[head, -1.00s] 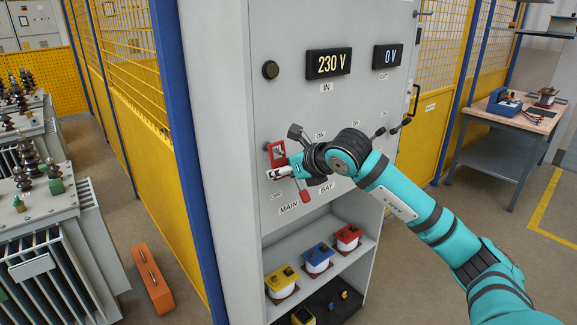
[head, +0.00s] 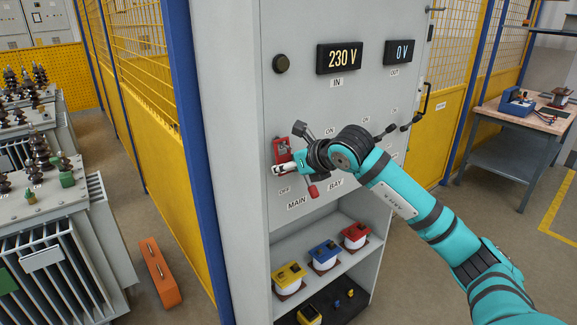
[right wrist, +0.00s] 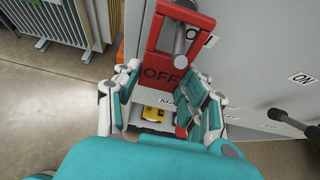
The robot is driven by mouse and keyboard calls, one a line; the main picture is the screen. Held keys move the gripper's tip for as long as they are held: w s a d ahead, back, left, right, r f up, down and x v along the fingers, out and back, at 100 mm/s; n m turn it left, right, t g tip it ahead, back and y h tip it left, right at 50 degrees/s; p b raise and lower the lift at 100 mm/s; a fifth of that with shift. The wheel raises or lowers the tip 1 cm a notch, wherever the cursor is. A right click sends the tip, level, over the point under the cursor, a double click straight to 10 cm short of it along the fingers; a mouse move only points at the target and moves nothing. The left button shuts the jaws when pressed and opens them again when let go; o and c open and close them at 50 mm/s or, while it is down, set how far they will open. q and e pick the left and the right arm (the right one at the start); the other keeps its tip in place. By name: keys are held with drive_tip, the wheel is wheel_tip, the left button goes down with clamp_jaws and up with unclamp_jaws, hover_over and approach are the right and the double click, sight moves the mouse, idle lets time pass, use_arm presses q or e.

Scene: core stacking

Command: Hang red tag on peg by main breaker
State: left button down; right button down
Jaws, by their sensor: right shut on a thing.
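The red tag (head: 280,147) hangs upright at the left of the grey panel's front. In the right wrist view the tag (right wrist: 163,70) reads OFF and has a cut-out near its top. A grey peg (right wrist: 181,42) shows at this cut-out; I cannot tell whether it passes fully through. My right gripper (head: 284,169) is shut on the tag's lower part, with a finger at each side in the right wrist view (right wrist: 165,90). The main breaker lever's red handle (head: 313,191) points down, just right of the gripper, above the MAIN label. My left gripper is not in view.
Yellow (head: 288,274), blue (head: 323,251) and red (head: 355,232) topped parts stand on the shelf below. Black levers (head: 405,126) stick out at the panel's right. A blue post (head: 190,130) and yellow fence stand left of the cabinet.

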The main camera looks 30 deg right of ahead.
drive_tip(key=c, duration=0.7)
unclamp_jaws()
drive_tip(key=shift+o, duration=0.2)
drive_tip(key=v, duration=1.2)
